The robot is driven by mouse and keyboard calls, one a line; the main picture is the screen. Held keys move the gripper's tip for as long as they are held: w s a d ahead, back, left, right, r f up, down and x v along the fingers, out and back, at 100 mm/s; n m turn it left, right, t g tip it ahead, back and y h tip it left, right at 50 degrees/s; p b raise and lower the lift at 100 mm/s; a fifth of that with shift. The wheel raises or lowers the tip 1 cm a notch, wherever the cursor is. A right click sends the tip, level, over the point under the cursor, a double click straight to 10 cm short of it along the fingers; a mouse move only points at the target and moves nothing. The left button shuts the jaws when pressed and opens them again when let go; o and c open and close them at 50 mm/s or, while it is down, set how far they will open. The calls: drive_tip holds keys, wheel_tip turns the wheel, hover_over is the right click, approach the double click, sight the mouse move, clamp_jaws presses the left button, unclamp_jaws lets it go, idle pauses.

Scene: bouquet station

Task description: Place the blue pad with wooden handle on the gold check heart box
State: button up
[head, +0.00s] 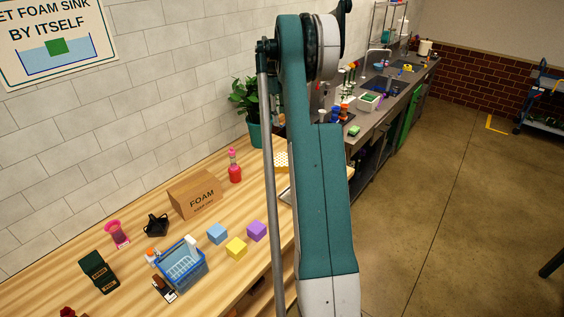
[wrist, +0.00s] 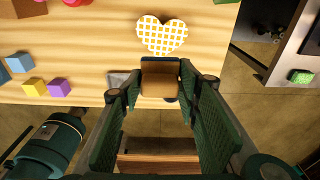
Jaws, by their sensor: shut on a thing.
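The gold check heart box (wrist: 162,35) lies on the wooden table in the wrist view, just beyond my fingertips. In the head view, part of its yellow check top (head: 281,158) shows beside my arm, which hides the rest. My gripper (wrist: 160,84) is shut on the pad with wooden handle (wrist: 160,80), near the table's front edge. The tan wooden part and a dark upper edge show between the fingers; the blue face is mostly hidden. The held pad is apart from the heart box in the picture. My gripper is not visible in the head view.
Blue, yellow (head: 236,248) and purple (head: 256,231) cubes, a blue basket (head: 181,265), a FOAM carton (head: 195,194) and a pink bottle (head: 234,167) stand left on the table. A plant (head: 254,130) stands behind. The table around the heart box is mostly clear.

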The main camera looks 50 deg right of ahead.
hover_over(283, 161)
wheel_tip(283, 161, down, 11)
drive_tip(key=shift+w, duration=0.4)
drive_tip(key=shift+d, duration=0.1)
drive_tip(key=shift+f, duration=3.15)
drive_tip(key=shift+f, duration=0.1)
drive_tip(key=shift+f+p, duration=0.4)
drive_tip(key=shift+f, duration=1.35)
drive_tip(key=shift+f, duration=0.15)
drive_tip(key=o, duration=0.9)
drive_tip(key=shift+r, duration=0.2)
